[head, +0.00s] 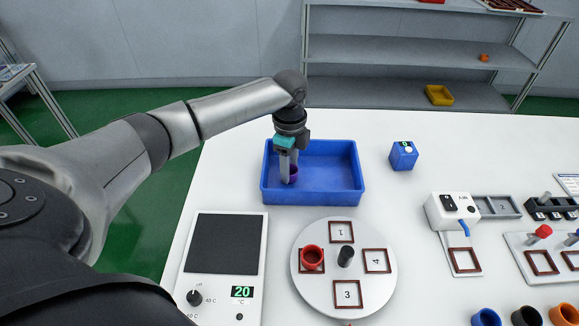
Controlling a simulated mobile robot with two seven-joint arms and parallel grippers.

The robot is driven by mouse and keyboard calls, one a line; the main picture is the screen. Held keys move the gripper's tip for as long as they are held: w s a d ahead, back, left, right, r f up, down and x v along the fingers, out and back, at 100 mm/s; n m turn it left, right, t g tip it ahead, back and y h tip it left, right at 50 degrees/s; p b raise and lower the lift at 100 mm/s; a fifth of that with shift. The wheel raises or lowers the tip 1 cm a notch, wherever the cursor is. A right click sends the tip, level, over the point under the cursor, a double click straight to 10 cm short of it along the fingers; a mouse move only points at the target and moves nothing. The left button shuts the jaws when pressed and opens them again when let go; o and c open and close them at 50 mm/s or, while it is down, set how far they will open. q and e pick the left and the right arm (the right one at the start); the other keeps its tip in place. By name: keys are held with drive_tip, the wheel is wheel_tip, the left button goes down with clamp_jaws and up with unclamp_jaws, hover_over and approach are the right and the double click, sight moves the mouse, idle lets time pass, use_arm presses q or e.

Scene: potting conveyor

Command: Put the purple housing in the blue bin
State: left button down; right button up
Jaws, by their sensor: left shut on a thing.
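The purple housing (293,175) shows as a small dark purple ring low between my left gripper's fingers, inside the blue bin. The blue bin (330,188) is a shallow open tray at the back left of the white table. My left gripper (288,178) points down into the left part of the bin and is shut on the purple housing. The fingers hide part of the housing, and I cannot tell whether it touches the bin floor. My right gripper is not in view.
A round turntable (321,290) with numbered squares carries a red housing (312,257). A hot plate (226,243) stands at its left. A small blue box (403,156) is right of the bin. Several housings line the front right edge.

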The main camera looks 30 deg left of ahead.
use_arm(q)
drive_tip(key=shift+f, duration=0.1)
drive_tip(key=shift+c, duration=1.8)
unclamp_jaws()
wheel_tip(320, 180, up, 12)
drive_tip(key=p, duration=0.2)
drive_tip(key=shift+p, duration=0.35)
